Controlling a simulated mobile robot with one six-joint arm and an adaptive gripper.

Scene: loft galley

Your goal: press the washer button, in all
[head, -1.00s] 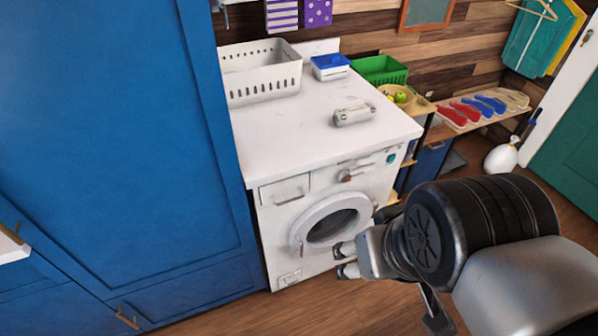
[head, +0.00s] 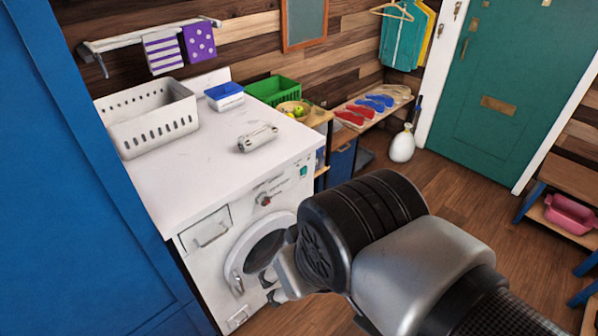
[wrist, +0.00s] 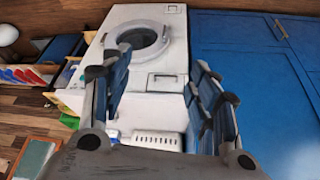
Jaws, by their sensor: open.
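The white washer (head: 212,229) stands beside the tall blue cabinet. On its front panel a small green button (head: 304,171) sits at the right end, right of a red-centred dial (head: 265,199). The round door (head: 262,250) looks shut. My gripper (head: 271,285) is in front of the lower door, well below the button, and covers part of the door. The washer also shows upside down in the wrist view (wrist: 165,110), between the spread, empty fingers of my gripper (wrist: 163,82). I cannot make out the button there.
On the washer top are a white basket (head: 150,122), a blue-and-white box (head: 225,97) and a pale cylinder (head: 258,137). A green crate (head: 274,91) and a low bench stand to the right. The tall blue cabinet (head: 75,200) is close on the left. Wood floor is clear toward the green door (head: 515,70).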

